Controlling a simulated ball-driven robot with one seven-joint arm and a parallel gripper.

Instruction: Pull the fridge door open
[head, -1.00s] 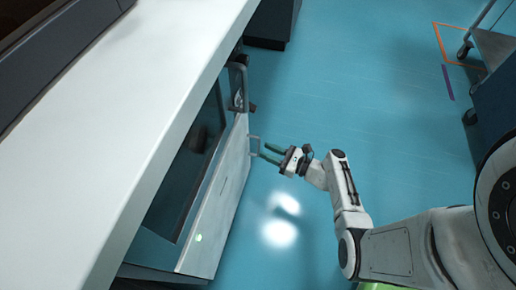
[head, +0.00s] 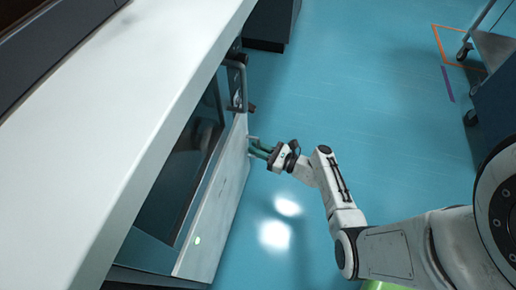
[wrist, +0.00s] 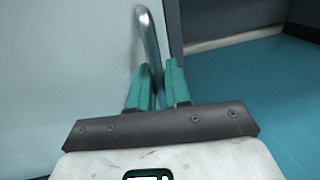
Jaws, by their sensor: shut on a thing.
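The fridge door (head: 218,205) is a pale panel below the worktop in the head view. It also fills the left of the wrist view as a smooth grey-white surface (wrist: 65,70). Its metal bar handle (wrist: 149,40) stands out from the door near its right edge in the wrist view. My gripper (wrist: 160,80) has its green fingers shut on this handle, one on each side of it. In the head view my gripper (head: 259,149) reaches the handle from the right, and its fingers partly hide it. I see no clear gap at the door's edge.
A long white worktop (head: 130,110) overhangs on the left. A dark cabinet (head: 270,22) stands behind. A wheeled cart (head: 495,95) is at right. Blue floor (head: 380,110) between is clear.

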